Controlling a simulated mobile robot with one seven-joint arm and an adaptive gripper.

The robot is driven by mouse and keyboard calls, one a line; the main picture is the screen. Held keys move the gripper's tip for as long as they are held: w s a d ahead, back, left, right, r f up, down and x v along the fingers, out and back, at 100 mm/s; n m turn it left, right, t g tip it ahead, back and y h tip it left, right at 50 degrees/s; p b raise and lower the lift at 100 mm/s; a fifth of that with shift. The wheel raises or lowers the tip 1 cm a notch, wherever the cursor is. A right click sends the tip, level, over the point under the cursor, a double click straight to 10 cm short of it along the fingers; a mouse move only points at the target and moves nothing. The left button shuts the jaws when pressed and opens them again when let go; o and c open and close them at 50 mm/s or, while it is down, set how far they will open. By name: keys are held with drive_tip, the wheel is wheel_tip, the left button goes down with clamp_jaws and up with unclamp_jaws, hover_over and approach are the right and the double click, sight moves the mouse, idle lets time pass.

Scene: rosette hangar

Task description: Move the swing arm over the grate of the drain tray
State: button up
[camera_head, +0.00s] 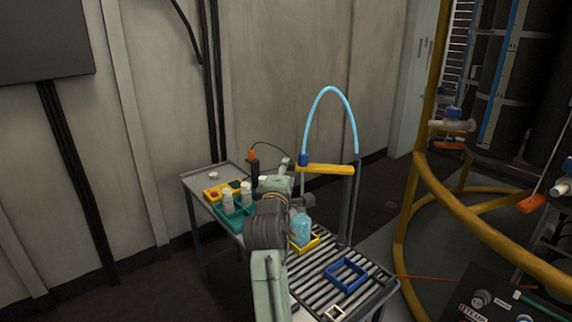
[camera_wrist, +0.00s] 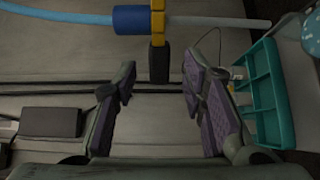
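The swing arm (camera_head: 325,168) is a yellow bar on a dark post (camera_head: 348,205), with a blue fitting (camera_head: 303,159) and an arched light-blue hose. In the wrist view the yellow bar (camera_wrist: 157,22) points down to a dark end piece (camera_wrist: 159,62), with the blue fitting (camera_wrist: 130,19) across it. My gripper (camera_wrist: 157,78) is open and empty, and the dark end lies between its fingertips in the picture; contact cannot be told. The slatted grate (camera_head: 318,284) of the drain tray is at the table's front right. My arm hides part of the table in the head view.
A blue frame (camera_head: 345,273) and a yellow frame (camera_head: 305,243) lie on the slats, near a light-blue translucent vessel (camera_head: 301,226). A teal tray (camera_head: 232,213) with white bottles stands left. Yellow railing (camera_head: 434,170) bounds the right side.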

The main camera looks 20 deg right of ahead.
drive_tip(key=shift+p+x, duration=0.3)
drive_tip(key=shift+x, duration=1.8)
drive_tip(key=shift+c, duration=0.3)
clamp_jaws()
